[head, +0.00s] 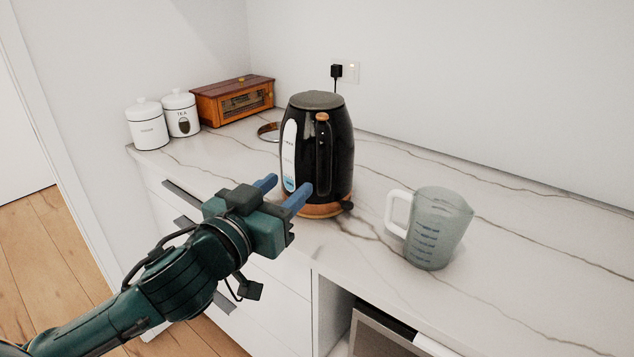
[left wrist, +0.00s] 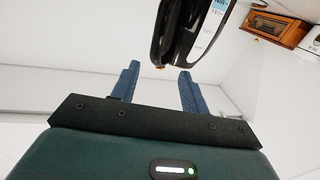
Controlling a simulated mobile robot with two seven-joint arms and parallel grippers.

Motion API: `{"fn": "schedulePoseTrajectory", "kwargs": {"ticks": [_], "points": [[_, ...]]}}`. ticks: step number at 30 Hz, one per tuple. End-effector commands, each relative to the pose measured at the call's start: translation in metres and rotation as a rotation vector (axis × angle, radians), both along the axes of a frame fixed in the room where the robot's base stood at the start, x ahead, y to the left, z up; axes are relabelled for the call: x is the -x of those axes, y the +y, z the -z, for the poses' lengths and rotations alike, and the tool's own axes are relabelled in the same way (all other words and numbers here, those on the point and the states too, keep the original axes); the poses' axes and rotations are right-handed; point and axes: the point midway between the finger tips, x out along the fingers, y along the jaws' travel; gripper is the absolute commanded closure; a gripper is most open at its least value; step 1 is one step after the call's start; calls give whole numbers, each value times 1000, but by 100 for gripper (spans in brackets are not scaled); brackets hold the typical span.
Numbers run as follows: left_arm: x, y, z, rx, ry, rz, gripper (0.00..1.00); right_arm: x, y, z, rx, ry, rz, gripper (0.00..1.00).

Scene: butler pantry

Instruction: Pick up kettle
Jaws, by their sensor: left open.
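A black kettle (head: 340,150) with a grey lid stands upright on a round wooden base (head: 322,210) on the marble counter. Its handle (head: 324,150) faces the camera, with a wooden cap on top, and a clear water window is at its left. My left gripper (head: 282,190) is open and empty, with blue fingers pointing at the kettle's lower front from the counter's front edge. In the left wrist view the kettle (left wrist: 190,30) shows beyond the open fingers (left wrist: 158,82), apart from them. My right gripper is not in view.
A measuring jug (head: 436,232) stands on the counter (head: 520,270) right of the kettle. Two white canisters (head: 148,125) and a wooden box (head: 234,100) stand at the back left. A plug (head: 337,71) sits in the wall socket. Drawers are below the counter.

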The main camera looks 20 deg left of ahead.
Motion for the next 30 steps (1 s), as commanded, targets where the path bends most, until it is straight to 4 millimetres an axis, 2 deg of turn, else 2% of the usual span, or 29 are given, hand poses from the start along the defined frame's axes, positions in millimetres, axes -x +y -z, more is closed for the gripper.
{"fn": "schedulePoseTrajectory", "kwargs": {"ticks": [1,8,10,17,25,30], "points": [[-6,0,5,1,-4,-3,55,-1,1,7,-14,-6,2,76],[-24,-4,3,0,-4,-1,55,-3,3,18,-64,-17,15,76],[-36,-6,-2,1,1,-2,55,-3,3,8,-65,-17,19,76],[-53,-10,-2,1,2,-1,55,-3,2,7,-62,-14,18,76],[-90,-21,-4,1,0,-2,55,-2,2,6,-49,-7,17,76],[-100,-23,-3,1,0,0,55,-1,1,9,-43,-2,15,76]]}}
